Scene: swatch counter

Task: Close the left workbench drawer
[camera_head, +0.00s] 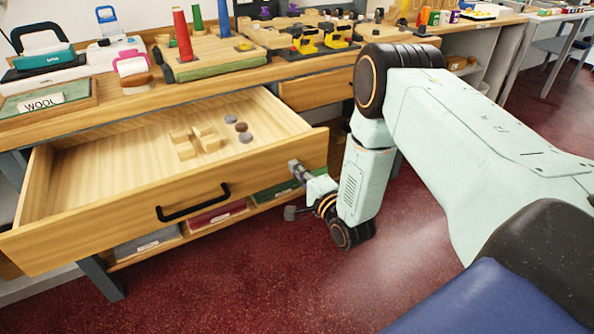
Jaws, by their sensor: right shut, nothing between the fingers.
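The left workbench drawer (105,218) is pulled well out from under the bench top. Its wooden front has a black bar handle (193,203). My right arm comes in from the right. My right gripper (297,170) is shut and empty beside the right end of the drawer front, to the right of the handle. I cannot tell whether it touches the wood. My left gripper is not in view.
Small wooden blocks (185,147) and round discs (242,127) lie in the drawer. A second drawer (318,89), to the right, looks shut. A shelf with flat boxes (217,214) sits below. Red floor (240,280) in front is clear.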

